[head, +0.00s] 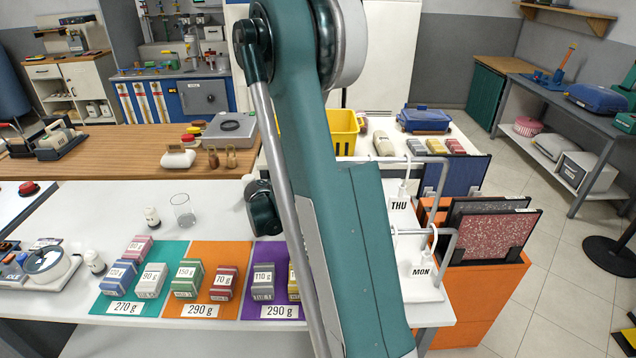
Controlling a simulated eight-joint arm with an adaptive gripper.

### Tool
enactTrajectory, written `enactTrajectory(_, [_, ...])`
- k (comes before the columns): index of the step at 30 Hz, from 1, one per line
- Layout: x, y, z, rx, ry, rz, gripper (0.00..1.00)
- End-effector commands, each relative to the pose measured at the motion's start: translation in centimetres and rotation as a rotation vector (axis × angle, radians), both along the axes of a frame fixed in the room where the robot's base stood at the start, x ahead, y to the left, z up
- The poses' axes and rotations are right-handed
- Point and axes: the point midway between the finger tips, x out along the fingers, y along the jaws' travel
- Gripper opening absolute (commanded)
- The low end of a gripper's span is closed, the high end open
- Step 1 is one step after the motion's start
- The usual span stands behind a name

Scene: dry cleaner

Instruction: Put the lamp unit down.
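I cannot make out a lamp unit for certain in the head view. My own teal and grey arm crosses the middle of the picture from top to bottom and hides part of the white table (100,205). My gripper does not show, so I cannot see whether it holds anything. A dark green rounded part shows just left of the arm, above the purple mat (277,312); I cannot tell what it is. At the far left of the table stands a white device with a round glass (45,262).
Labelled blocks sit on the teal mat (100,307), orange mat (237,255) and purple mat. A glass (183,210) and small bottle (152,217) stand behind them. Rails with THU (399,205) and MON (422,271) tags are at right, beside an orange cabinet (480,305).

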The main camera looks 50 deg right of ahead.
Motion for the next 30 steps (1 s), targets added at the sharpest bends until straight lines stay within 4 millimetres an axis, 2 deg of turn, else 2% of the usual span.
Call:
enactTrajectory(10, [0.02, -0.01, -0.31, 0.000, 0.000, 0.000, 0.18])
enactTrajectory(11, [0.02, 0.00, -0.33, 0.000, 0.000, 0.000, 0.32])
enactTrajectory(12, [0.02, -0.01, -0.27, 0.000, 0.000, 0.000, 0.37])
enactTrajectory(28, [0.02, -0.01, 0.20, 0.000, 0.000, 0.000, 0.37])
enactTrajectory(30, [0.02, 0.55, 0.32, 0.000, 0.000, 0.001, 0.37])
